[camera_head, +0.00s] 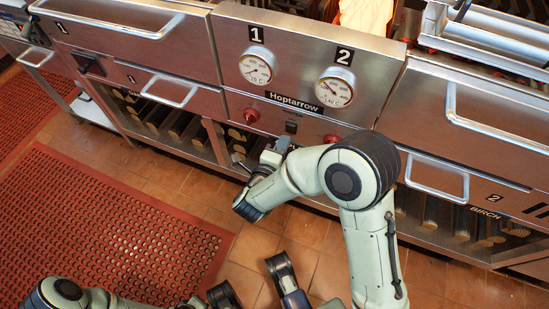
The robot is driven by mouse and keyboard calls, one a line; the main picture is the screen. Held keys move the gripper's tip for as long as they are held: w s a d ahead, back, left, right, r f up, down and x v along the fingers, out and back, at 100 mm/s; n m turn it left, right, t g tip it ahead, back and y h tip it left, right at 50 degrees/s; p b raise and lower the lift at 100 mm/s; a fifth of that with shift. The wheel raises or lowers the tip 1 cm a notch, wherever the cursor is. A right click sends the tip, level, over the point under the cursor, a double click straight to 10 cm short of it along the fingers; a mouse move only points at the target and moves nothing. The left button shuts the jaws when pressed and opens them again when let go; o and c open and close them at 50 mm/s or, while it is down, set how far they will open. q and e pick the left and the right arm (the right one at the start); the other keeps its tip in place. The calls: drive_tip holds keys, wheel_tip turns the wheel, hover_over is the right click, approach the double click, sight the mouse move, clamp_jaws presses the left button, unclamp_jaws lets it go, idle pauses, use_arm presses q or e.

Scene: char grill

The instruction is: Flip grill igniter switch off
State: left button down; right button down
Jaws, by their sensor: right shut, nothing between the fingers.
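The grill's steel control panel (240,80) carries a small black switch (291,127) between two red knobs, below the "Hoptarrow" label. I cannot tell which way the switch is set. My right gripper (279,149) is shut and empty, just below and slightly left of the switch. I cannot tell whether its fingertips touch the panel. My right forearm crosses in front of the panel's lower right. My left arm comes in at the bottom left; its gripper end is dark and partly cut off, so its jaws cannot be read.
The red knobs sit left (251,115) and right (331,139) of the switch. Two round gauges, left (256,69) and right (333,88), are above. Drawers with bar handles (170,90) flank the panel. A red mat (110,225) lies on the tiled floor.

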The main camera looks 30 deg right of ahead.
sight(291, 128)
use_arm(q)
drive_tip(key=shift+s+a+f, duration=0.1)
drive_tip(key=shift+s+f, duration=0.3)
drive_tip(key=shift+s, duration=0.2)
use_arm(e)
drive_tip(key=shift+w+d+r, duration=0.25)
drive_tip(key=shift+w+d, duration=0.65)
drive_tip(key=shift+d, duration=0.2)
drive_tip(key=shift+w+d+r, duration=0.15)
drive_tip(key=shift+w+d, duration=0.05)
drive_tip(key=shift+d, duration=0.05)
use_arm(q)
drive_tip(key=shift+w+r, duration=0.2)
drive_tip(key=shift+w, duration=0.1)
